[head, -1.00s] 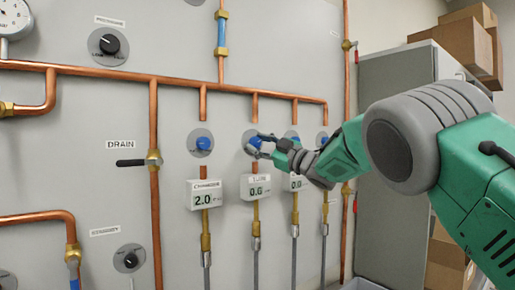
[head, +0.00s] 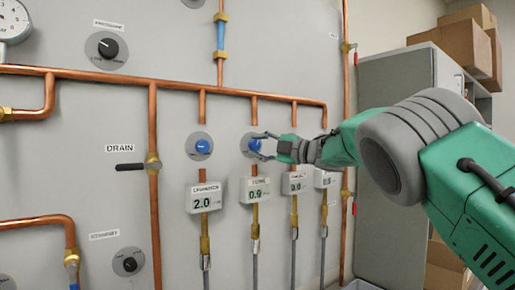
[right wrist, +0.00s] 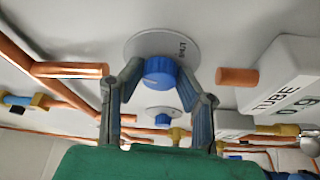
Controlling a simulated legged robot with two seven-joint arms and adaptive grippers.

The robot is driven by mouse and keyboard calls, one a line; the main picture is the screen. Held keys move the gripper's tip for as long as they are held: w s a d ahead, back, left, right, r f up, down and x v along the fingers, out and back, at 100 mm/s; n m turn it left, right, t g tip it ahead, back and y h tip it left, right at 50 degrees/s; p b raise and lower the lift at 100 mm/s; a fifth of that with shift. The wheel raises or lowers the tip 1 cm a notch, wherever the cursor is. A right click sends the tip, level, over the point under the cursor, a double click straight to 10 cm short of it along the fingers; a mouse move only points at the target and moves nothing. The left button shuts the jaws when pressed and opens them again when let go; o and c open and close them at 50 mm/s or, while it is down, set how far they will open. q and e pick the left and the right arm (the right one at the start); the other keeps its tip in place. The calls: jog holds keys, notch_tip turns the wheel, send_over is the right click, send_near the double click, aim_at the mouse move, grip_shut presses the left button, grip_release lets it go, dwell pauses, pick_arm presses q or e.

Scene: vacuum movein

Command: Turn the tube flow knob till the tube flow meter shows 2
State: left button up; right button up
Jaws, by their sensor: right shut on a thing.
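The tube flow knob is a blue knob (head: 253,145) on a grey round plate on the wall panel. In the right wrist view the knob (right wrist: 160,72) sits between the two fingers. My right gripper (head: 264,147) comes from the right and is shut on it. Below the knob is the white tube flow meter (head: 255,190), which reads 0.9; its label "TUBE" and part of the reading also show in the right wrist view (right wrist: 285,85). My left gripper is not in view.
A chamber knob (head: 200,146) and its meter (head: 204,198), reading 2.0, are just left. More meters (head: 294,183) stand to the right, their knobs hidden behind my arm. Copper pipes (head: 230,90) run above. A grey cabinet (head: 395,75) stands at the right.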

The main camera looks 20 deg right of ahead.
jog(key=shift+f, duration=0.35)
jog(key=o, duration=1.1)
jog(key=shift+r, duration=0.15)
jog(key=v, duration=1.2)
jog(key=shift+w, duration=0.1)
